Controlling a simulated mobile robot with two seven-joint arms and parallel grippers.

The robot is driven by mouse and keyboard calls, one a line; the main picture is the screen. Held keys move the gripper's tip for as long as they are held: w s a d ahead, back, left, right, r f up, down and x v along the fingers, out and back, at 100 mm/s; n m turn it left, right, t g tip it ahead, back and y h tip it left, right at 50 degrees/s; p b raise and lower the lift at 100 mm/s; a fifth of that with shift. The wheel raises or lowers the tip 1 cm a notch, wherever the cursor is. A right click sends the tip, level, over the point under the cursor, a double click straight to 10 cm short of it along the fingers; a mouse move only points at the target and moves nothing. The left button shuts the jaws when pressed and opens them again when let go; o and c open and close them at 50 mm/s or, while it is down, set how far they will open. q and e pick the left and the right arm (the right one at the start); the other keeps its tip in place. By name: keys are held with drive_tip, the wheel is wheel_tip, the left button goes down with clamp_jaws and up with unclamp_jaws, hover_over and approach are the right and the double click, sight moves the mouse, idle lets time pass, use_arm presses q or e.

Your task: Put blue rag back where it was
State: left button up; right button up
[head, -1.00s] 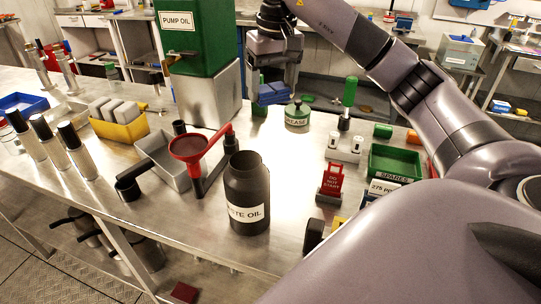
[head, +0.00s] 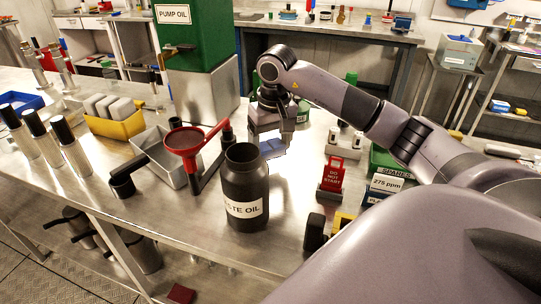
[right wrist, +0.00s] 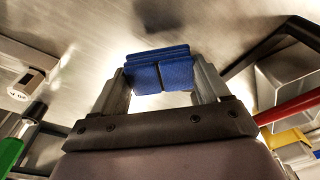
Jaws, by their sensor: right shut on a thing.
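The blue rag (right wrist: 160,72) is a folded blue bundle between the two fingers of my right gripper (right wrist: 161,85) in the right wrist view. In the head view my right gripper (head: 272,138) points down over the steel bench, behind the black waste oil jug. The rag (head: 272,149) shows below the fingers as a pale blue patch in the glare. I cannot tell whether it touches the bench. My left gripper is not in view.
The waste oil jug (head: 246,180) stands in front of the gripper, with a red funnel (head: 185,140) to the left. A red do-not-start sign (head: 332,177) stands to the right. The green pump oil tank (head: 190,45) rises behind left. Bare bench surrounds the rag.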

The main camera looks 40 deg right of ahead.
sight(271, 146)
drive_tip(key=shift+f, duration=1.95)
drive_tip(key=shift+f, duration=0.15)
drive_tip(key=o, duration=1.1)
drive_tip(key=shift+r, duration=0.35)
drive_tip(key=r, duration=0.4)
drive_tip(key=s+r, duration=0.1)
drive_tip(key=r, duration=0.6)
drive_tip(key=shift+s+a+r, duration=0.15)
drive_tip(key=shift+s+r, duration=0.05)
drive_tip(key=shift+r, duration=0.15)
